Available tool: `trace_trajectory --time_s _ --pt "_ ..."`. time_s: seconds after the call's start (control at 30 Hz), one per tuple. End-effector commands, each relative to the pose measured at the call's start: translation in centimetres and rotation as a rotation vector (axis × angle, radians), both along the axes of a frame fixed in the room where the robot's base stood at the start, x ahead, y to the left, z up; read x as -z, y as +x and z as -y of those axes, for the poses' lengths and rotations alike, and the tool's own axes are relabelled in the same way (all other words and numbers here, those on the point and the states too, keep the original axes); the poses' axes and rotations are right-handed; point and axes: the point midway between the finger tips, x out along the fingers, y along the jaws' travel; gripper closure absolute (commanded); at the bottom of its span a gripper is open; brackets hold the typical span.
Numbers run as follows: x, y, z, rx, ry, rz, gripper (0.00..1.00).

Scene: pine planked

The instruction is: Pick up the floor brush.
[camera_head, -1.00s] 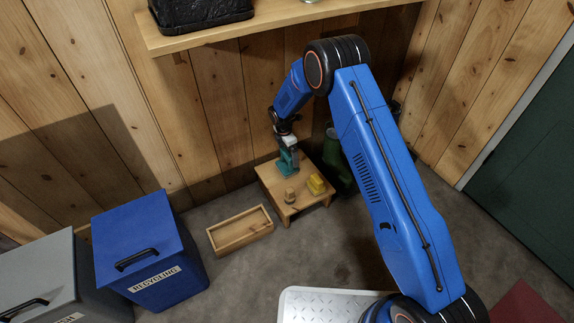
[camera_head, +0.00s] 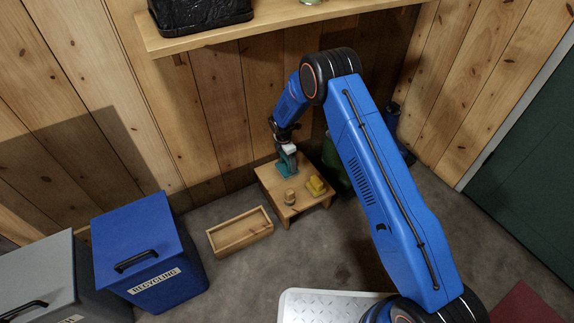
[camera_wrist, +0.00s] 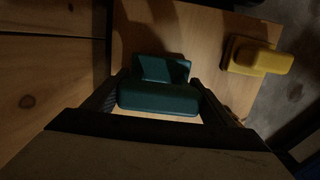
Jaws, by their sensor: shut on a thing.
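The teal floor brush (camera_head: 287,167) is on the small wooden table, at its back left. In the wrist view, its blocky teal body (camera_wrist: 158,97) lies between my two fingers. My gripper (camera_head: 286,150) points down and is shut on the brush from above. The fingers (camera_wrist: 160,92) sit at either end of the teal block. The brush's underside is hidden; it appears to be on or very close to the tabletop.
An open wooden tray (camera_head: 240,232) lies on the floor to the left. A blue recycling bin (camera_head: 150,250) stands further left. A shelf (camera_head: 270,28) is above.

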Motion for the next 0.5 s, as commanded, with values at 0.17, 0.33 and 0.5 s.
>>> trace_trajectory --time_s 0.17,0.33,0.5 --pt "-0.9 0.1 0.0 0.000 0.001 0.001 0.54" --pt "-3.6 0.1 0.0 0.000 0.002 0.002 0.54" --pt "-6.7 0.1 0.0 0.000 0.002 0.002 0.54"
